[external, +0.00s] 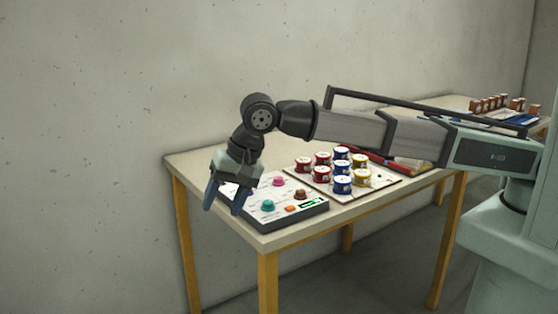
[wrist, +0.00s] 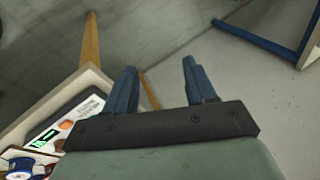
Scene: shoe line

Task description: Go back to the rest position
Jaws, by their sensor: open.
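My gripper (external: 223,196) is at the table's near left edge in the external view, pointing down, with its two blue fingers apart and nothing between them. In the wrist view the open fingers (wrist: 161,85) point out over bare floor beyond the table. My arm reaches across from its base at the right, above the table. The table (external: 200,160) has a light top and wooden legs. A control box (external: 258,205) with coloured buttons and a small green display stands close to my gripper, which partly hides its left end in the external view.
A white board (external: 375,185) holds several red, blue and yellow tins (external: 341,184). Red and yellow items lie behind it, partly hidden by my arm. Several brown blocks (external: 490,103) stand at the far right. A concrete wall backs the table. The floor (wrist: 245,75) below the gripper is clear.

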